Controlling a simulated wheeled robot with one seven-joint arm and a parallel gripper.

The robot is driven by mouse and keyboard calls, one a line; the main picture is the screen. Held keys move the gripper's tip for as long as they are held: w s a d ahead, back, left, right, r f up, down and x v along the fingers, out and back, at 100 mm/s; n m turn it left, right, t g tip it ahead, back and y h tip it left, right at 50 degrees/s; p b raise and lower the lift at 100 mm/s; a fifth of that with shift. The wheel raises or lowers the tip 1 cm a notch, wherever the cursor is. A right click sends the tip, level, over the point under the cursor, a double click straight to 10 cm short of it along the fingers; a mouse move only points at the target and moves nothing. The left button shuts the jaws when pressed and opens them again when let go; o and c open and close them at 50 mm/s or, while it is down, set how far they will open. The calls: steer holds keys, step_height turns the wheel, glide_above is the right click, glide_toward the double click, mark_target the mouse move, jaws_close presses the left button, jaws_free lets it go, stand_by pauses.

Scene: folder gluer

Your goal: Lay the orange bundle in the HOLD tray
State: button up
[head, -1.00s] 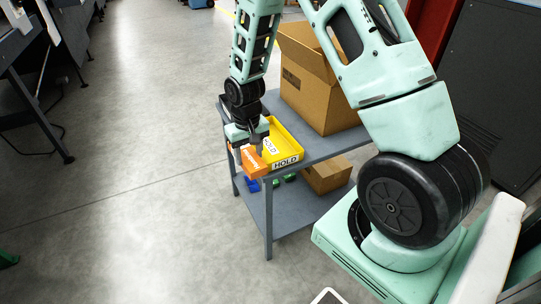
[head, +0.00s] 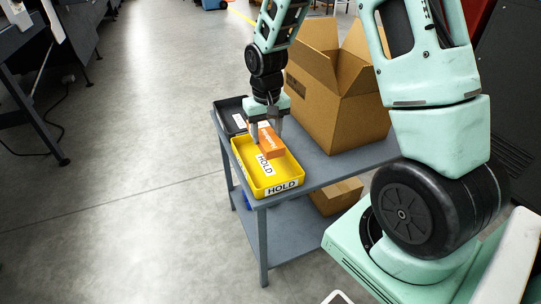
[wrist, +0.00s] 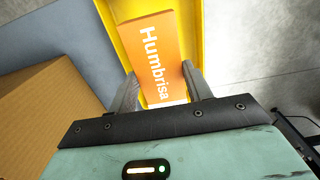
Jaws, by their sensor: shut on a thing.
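The orange bundle (head: 270,143), lettered "Humbrisa" in the wrist view (wrist: 156,62), is between the fingers of my gripper (head: 266,140). My gripper is shut on it and points down over the yellow HOLD tray (head: 283,187). The bundle is within the tray's outline, towards its far end. I cannot tell whether it touches the tray floor. In the wrist view the yellow tray wall (wrist: 116,42) shows beside the bundle. The fingers hide part of the bundle's sides.
The tray stands at the near left of a grey cart (head: 325,168). A black tray (head: 228,112) lies behind it. A large open cardboard box (head: 335,95) stands to the right. A smaller box (head: 336,195) is on the lower shelf. Open floor lies to the left.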

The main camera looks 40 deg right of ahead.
step_height(320, 180, down, 9)
steer(key=shift+b, duration=0.45)
steer(key=shift+f, duration=0.1)
steer(key=o, duration=1)
steer(key=shift+o, duration=0.2)
